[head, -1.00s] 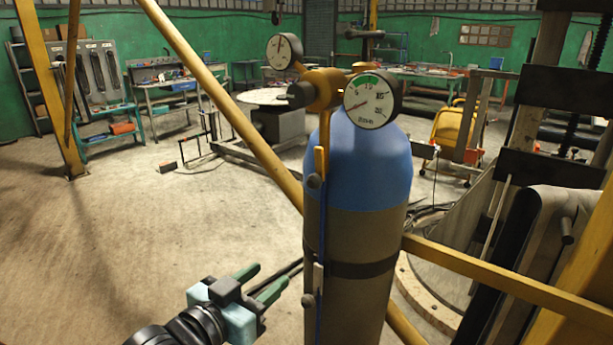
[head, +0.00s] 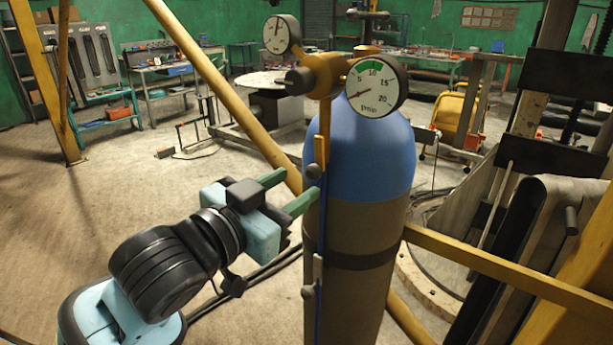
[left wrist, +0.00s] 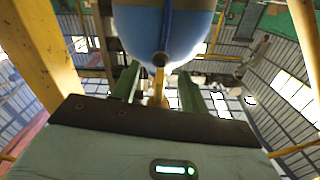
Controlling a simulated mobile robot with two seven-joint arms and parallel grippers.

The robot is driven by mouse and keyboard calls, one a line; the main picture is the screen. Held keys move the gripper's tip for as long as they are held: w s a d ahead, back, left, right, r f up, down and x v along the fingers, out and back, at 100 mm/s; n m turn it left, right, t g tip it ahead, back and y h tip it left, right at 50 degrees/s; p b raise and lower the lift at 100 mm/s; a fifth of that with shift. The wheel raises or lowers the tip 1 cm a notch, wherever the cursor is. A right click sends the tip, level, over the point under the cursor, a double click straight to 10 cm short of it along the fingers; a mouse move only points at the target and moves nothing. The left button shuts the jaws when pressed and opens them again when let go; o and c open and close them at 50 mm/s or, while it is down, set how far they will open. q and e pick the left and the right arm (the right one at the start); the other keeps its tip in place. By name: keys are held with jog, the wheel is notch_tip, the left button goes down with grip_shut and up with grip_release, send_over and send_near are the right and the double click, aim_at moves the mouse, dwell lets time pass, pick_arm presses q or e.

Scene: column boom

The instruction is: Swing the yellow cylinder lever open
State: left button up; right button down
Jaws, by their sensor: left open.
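The blue and grey gas cylinder (head: 375,150) stands upright in the middle of the head view. The short yellow lever (head: 320,150) is upright on its left side, on a thin blue bar (head: 322,225). My left gripper (head: 301,183) is open beside the lever's lower end, its green fingers pointing right towards the cylinder. In the left wrist view, the yellow lever (left wrist: 159,84) shows between the two open fingers (left wrist: 158,71), below the cylinder's blue part (left wrist: 165,25). Whether a finger touches it I cannot tell. My right gripper is not in view.
Two gauges, left (head: 281,34) and right (head: 376,88), sit on a yellow valve block (head: 324,76) above the cylinder. A yellow diagonal beam (head: 215,80) passes behind the cylinder. Another yellow bar (head: 500,270) is at right.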

pick_arm(q)
jog(key=shift+x, duration=2.2)
grip_shut()
jog(key=shift+w+a+m, duration=0.1)
jog(key=shift+a+m, duration=0.15)
jog(key=shift+m, duration=0.45)
grip_release()
send_near(307, 175)
jog(key=shift+w+d, duration=0.4)
jog(key=shift+w, duration=0.15)
